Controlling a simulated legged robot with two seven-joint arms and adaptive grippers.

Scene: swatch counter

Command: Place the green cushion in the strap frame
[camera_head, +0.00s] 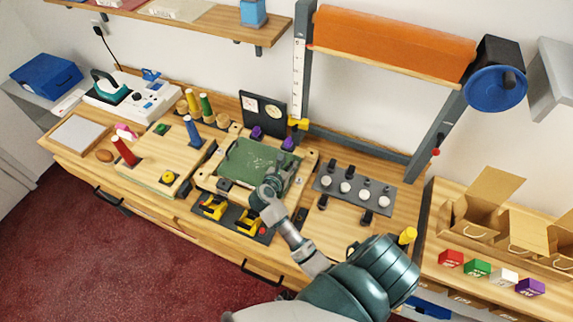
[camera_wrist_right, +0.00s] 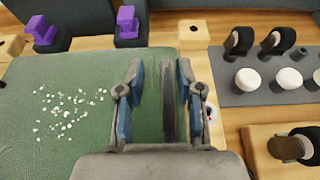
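A flat green panel (camera_head: 255,158), which looks like the green cushion, lies within a pale wooden frame (camera_head: 207,181) on the counter. In the right wrist view the green surface (camera_wrist_right: 60,115) fills the left side and carries many white specks. I cannot tell whether it is soft or fastened. Two purple clamps (camera_wrist_right: 128,22) stand at its back edge. My right gripper (camera_head: 276,177) is over the panel's right part. In the wrist view its two blue-padded fingers (camera_wrist_right: 154,100) are apart, with green surface and a dark strip visible between them. My left gripper is out of view.
A grey rack with white knobs (camera_head: 355,190) stands just right of the frame. Yellow-and-black clamps (camera_head: 212,207) sit in front. A board with coloured pegs (camera_head: 160,165) is to the left. A black gauge panel (camera_head: 263,112) stands behind. Small coloured boxes (camera_head: 477,267) and open cartons are far right.

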